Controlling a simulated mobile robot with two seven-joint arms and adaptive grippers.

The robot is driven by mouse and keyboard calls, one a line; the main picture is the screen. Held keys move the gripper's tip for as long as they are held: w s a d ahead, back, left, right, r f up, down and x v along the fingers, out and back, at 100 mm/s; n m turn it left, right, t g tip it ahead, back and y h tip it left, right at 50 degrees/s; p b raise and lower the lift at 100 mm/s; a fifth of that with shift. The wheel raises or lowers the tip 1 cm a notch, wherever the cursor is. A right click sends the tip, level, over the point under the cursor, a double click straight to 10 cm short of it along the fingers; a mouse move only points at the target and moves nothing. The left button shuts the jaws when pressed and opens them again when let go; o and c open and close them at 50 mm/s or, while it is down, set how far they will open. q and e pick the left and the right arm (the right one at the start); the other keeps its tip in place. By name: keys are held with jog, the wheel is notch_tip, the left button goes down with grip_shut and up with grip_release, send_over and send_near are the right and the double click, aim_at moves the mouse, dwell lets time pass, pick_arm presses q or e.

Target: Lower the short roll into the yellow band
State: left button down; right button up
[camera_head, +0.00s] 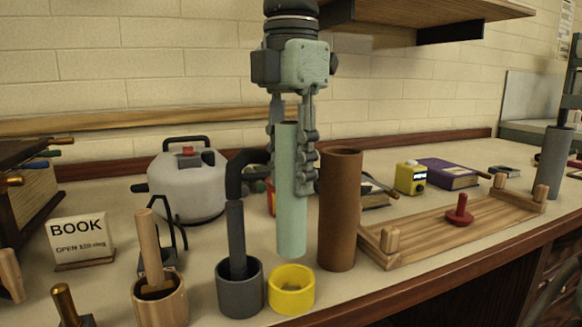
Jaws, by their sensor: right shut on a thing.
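A pale green roll (291,215) hangs upright in my right gripper (295,185), whose fingers are shut around its upper part. The yellow band (292,303) is a short open ring standing on the bench near the front edge. The roll's lower end shows just above the band's back rim, with a small gap between them in the picture. How the roll lines up with the band in depth is hard to tell. My left gripper is not in view.
A tall brown tube (340,215) stands close at the roll's right. A dark grey cup (239,295) with a dark rod touches or nearly touches the band's left side. A wooden cup (160,305) stands further left, and a wooden rack (420,232) lies at the right.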

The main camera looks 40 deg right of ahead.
aim_at(291, 123)
jog(key=shift+f, duration=0.1)
dwell(0.3)
jog(key=shift+f+b, duration=1.4)
jog(key=shift+f, duration=0.45)
jog(key=shift+f+b, duration=1.95)
jog(key=shift+f, duration=0.55)
dwell(0.3)
jog(key=o, duration=1.2)
jog(key=shift+o, duration=0.2)
jog(key=shift+r, duration=0.1)
notch_tip(291, 123, up, 12)
jog(key=shift+f, duration=0.1)
